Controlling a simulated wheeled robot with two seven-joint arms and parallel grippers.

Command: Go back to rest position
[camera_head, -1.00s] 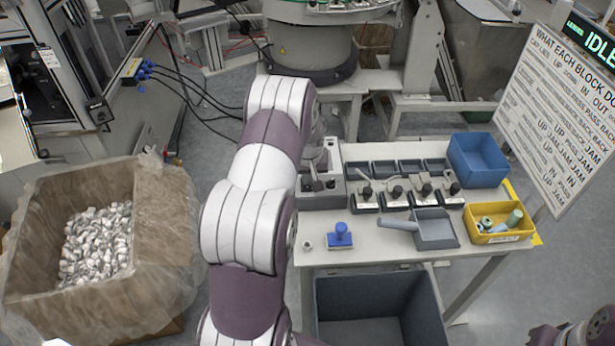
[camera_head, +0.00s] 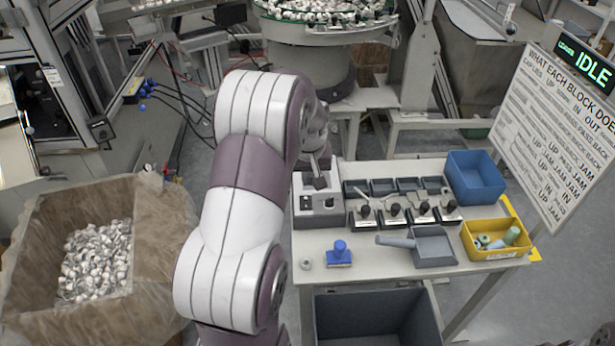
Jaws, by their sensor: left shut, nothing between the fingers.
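My left arm comes in from the bottom and reaches up over the left edge of the work table (camera_head: 365,257). My left gripper (camera_head: 320,180) is small and partly hidden behind my arm. It is shut and empty, over or just behind the grey box with switches (camera_head: 318,208) on the table's left side. I cannot tell whether it touches the box. My right gripper is not in view.
The table holds a row of levers (camera_head: 395,210), a blue stamp-like block (camera_head: 339,254), a grey scoop (camera_head: 433,246), a blue bin (camera_head: 476,176) and a yellow bin (camera_head: 495,240). A cap-filled box (camera_head: 165,225) stands left. A dark bin (camera_head: 378,318) is below the table.

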